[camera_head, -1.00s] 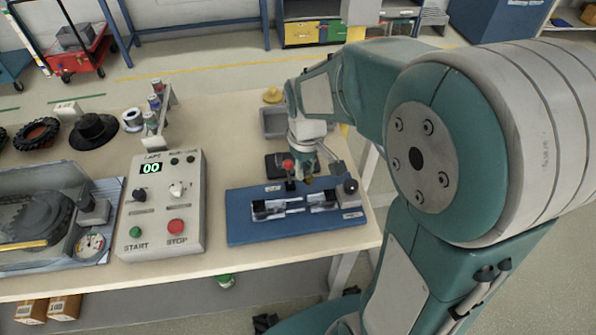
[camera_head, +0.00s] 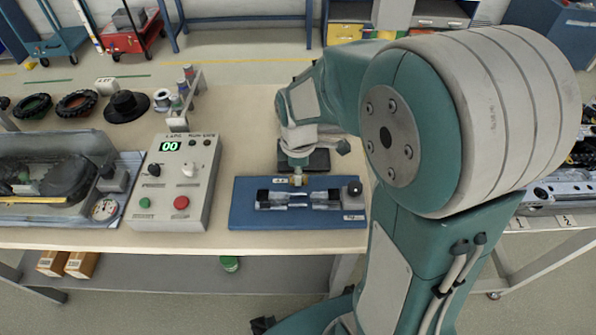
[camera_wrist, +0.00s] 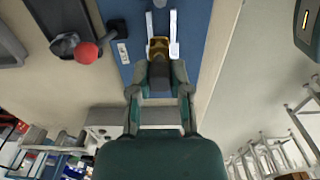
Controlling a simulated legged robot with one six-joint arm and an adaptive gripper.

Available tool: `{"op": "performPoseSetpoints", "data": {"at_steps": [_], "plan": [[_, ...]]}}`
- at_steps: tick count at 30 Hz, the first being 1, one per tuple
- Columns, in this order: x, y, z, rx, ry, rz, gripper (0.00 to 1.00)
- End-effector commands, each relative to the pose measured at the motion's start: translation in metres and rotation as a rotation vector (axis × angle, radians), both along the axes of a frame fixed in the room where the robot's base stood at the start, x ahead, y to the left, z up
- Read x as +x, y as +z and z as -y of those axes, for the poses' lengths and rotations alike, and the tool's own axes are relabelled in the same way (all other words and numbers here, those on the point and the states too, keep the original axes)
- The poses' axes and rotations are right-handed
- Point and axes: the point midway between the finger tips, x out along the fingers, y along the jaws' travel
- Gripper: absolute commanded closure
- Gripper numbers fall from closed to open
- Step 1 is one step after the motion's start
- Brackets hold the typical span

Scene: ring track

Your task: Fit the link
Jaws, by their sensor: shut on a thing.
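A blue fixture board (camera_head: 245,215) lies on the bench, with a pale metal jig (camera_head: 300,200) with two parallel rails and black end blocks on it. My gripper (camera_head: 298,172) is over the board's back edge, at the middle of the jig. In the wrist view my gripper (camera_wrist: 160,85) is shut on a small dark and brass-coloured piece that looks like the link (camera_wrist: 159,48). Its brass end lies between the two pale rails (camera_wrist: 174,35). I cannot tell whether it touches them. In the head view only a small brass bit of it shows.
A control box (camera_head: 175,180) with START and STOP buttons stands left of the board. A dark tray (camera_head: 318,160) lies behind it, and a dark knob (camera_head: 354,188) stands at its right end. A red ball knob (camera_wrist: 87,53) shows beside the board. The bench front is clear.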

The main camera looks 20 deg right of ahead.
Motion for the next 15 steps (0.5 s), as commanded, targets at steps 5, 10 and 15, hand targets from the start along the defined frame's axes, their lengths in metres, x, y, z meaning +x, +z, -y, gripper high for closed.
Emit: {"op": "performPoseSetpoints", "data": {"at_steps": [5,10,15], "plan": [[0.000,0.000,0.000,0.000,0.000,0.000,1.00],[0.000,-0.007,0.000,0.001,-0.001,-0.002,1.00],[-0.001,-0.022,0.001,0.001,-0.001,-0.004,1.00]]}}
